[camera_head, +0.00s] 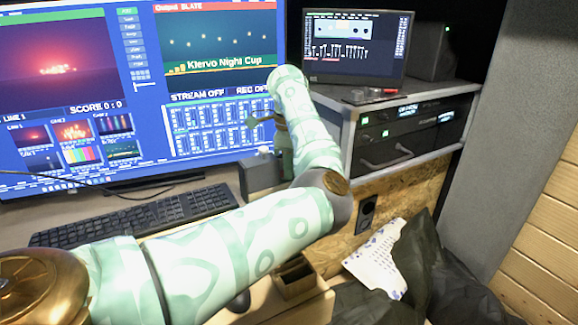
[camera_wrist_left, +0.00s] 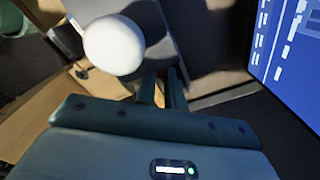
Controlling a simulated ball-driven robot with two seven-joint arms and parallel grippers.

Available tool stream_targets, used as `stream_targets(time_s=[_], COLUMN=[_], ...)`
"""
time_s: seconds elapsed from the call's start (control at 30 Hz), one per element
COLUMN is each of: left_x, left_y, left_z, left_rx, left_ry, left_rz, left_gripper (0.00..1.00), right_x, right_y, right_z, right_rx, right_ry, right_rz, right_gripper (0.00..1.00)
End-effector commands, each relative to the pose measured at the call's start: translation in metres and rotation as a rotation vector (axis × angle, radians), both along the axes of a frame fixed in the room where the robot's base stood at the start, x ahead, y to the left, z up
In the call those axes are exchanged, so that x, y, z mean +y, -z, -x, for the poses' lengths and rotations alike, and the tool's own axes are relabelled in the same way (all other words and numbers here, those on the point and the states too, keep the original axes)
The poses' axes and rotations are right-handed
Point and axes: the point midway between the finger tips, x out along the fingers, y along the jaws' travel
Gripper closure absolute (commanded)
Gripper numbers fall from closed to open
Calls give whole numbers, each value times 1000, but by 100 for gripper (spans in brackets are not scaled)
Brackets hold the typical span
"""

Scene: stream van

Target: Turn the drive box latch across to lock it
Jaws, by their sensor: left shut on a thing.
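The drive box appears to be the small dark grey box (camera_head: 261,174) on the desk right of the keyboard, partly behind my left forearm in the head view. In the left wrist view a grey block (camera_wrist_left: 172,38) stands beyond the fingers. My left gripper (camera_wrist_left: 160,91) points at this block and its narrow fingers are nearly together, shut on a small part, apparently the drive box latch. The latch itself is mostly hidden by the fingers, so its angle cannot be told. In the head view my forearm hides most of the gripper. My right gripper is not in view.
A large monitor (camera_head: 205,65) stands close behind the box. A black keyboard (camera_head: 140,215) lies to the left. A white rounded object (camera_wrist_left: 114,45) is near the fingers.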

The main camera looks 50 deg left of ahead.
Motion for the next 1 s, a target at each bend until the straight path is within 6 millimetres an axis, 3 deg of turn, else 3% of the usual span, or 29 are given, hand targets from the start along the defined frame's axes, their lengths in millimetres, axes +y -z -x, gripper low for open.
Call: stream_targets(time_s=[0.27,0.6,0.7,1.0], left_x=[-2,-2,-2,-2], left_y=[-8,0,-1,0], left_z=[5,4,4,5], left_rx=[-4,0,0,3], left_ry=[329,388,388,385], left_rz=[0,-2,-2,-1], left_gripper=[100,100,67,67], right_x=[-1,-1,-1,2], right_y=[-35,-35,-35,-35], right_z=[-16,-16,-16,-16], right_rx=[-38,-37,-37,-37], right_ry=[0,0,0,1], right_rz=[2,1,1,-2], right_gripper=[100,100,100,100])
